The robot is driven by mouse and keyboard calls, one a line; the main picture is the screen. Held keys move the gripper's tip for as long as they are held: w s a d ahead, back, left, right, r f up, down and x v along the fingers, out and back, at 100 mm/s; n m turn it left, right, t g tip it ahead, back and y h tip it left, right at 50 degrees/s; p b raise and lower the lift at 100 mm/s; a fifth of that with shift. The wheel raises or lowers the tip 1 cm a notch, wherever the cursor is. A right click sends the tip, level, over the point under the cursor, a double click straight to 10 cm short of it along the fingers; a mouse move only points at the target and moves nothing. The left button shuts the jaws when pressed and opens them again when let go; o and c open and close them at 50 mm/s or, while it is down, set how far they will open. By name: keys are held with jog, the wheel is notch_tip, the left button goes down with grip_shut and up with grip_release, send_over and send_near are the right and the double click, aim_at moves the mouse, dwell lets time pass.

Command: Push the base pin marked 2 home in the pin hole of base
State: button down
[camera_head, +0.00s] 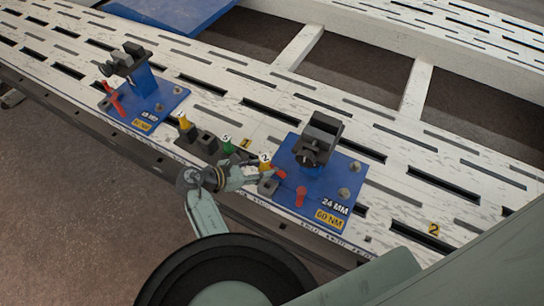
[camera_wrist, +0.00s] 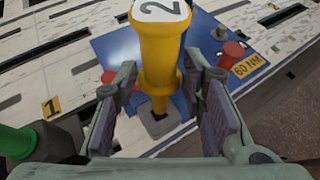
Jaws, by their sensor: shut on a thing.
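The yellow base pin marked 2 (camera_wrist: 160,60) stands roughly upright between the fingers of my gripper (camera_wrist: 162,98), which is shut on it. Its white numbered cap also shows in the head view (camera_head: 264,157). The pin's narrow lower end meets the top of a grey block with a hole (camera_wrist: 163,123) at the edge of the blue base (camera_wrist: 120,45). How deep the tip sits cannot be told. In the head view my gripper (camera_head: 254,178) is at the left edge of this base (camera_head: 337,180), and the grey block (camera_head: 268,185) shows beside the fingers.
The base carries a dark clamp (camera_head: 318,140), red pins (camera_head: 301,196) and a 60 NM label. A green pin marked 5 (camera_head: 227,145) and another yellow pin (camera_head: 184,122) stand in dark blocks to the left. A second blue base (camera_head: 150,100) is farther left on the slotted bench.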

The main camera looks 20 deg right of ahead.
jog(key=shift+w+d+r+h, duration=0.15)
jog(key=shift+d+r, duration=0.15)
jog(key=shift+r, duration=0.2)
jog(key=shift+s+d+r+h, duration=0.15)
jog(key=shift+d+r, duration=0.15)
jog(key=shift+r, duration=0.15)
jog(key=shift+w, duration=0.1)
jog(key=shift+a+r, duration=0.1)
jog(key=shift+r+p, duration=0.15)
jog(key=shift+p, duration=0.35)
jog(key=b, duration=0.3)
send_over(264, 188)
jog(key=shift+w+f, duration=0.2)
jog(key=shift+f, duration=2.85)
jog(key=shift+p, duration=1.45)
jog(key=shift+f+b, duration=1.9)
jog(key=shift+f, duration=1.7)
jog(key=c, duration=0.9)
grip_release()
jog(key=shift+c, duration=0.2)
jog(key=shift+s, duration=0.1)
